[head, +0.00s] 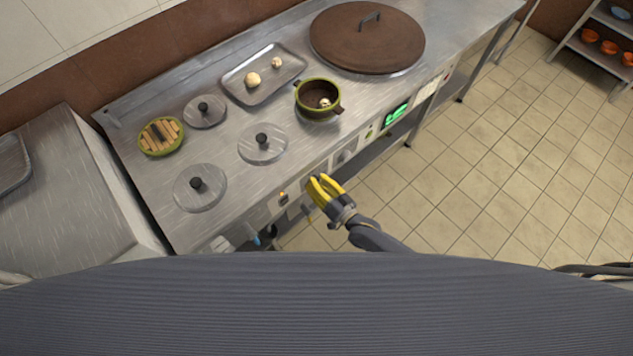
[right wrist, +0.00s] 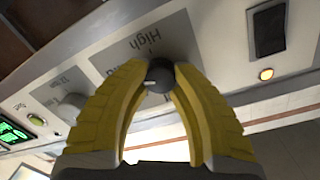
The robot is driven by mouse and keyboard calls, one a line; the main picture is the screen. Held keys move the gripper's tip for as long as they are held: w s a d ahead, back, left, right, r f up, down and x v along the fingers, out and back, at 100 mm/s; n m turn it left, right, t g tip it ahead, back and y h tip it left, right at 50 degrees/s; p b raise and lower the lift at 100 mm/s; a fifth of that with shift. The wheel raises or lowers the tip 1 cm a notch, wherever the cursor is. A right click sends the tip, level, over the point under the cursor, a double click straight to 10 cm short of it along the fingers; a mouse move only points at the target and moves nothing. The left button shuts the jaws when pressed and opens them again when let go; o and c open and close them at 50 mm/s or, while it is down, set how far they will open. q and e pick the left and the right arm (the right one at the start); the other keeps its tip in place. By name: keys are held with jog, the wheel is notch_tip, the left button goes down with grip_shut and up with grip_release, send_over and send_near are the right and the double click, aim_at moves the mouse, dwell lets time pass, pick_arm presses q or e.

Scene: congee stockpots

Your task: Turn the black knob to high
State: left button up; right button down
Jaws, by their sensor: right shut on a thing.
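The black knob (right wrist: 158,77) is on the front panel, below the printed word High in the right wrist view. A light mark shows on its left side. My right gripper (right wrist: 160,70) has its yellow fingers around the knob, shut on it. In the head view my right gripper (head: 316,182) reaches the counter's front panel, and the knob there is hidden behind the fingers. My left gripper is in neither view.
A grey knob (right wrist: 70,108) and a green display (right wrist: 12,133) are on the same panel. An orange light (right wrist: 266,74) sits under a dark switch (right wrist: 268,30). The steel counter (head: 235,200) holds lids, a tray (head: 240,90) and a green pot (head: 318,112). The tiled floor is clear.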

jog(key=m, duration=0.7)
jog(key=shift+w, duration=0.1)
jog(key=m, duration=0.3)
jog(key=shift+m+g+y, duration=0.3)
jog(key=shift+m, duration=0.1)
jog(key=shift+w+m, duration=0.1)
jog(key=shift+m, duration=1)
jog(key=shift+d, duration=0.15)
jog(key=c, duration=1)
grip_release()
jog(key=shift+f, duration=0.1)
jog(key=v, duration=1.2)
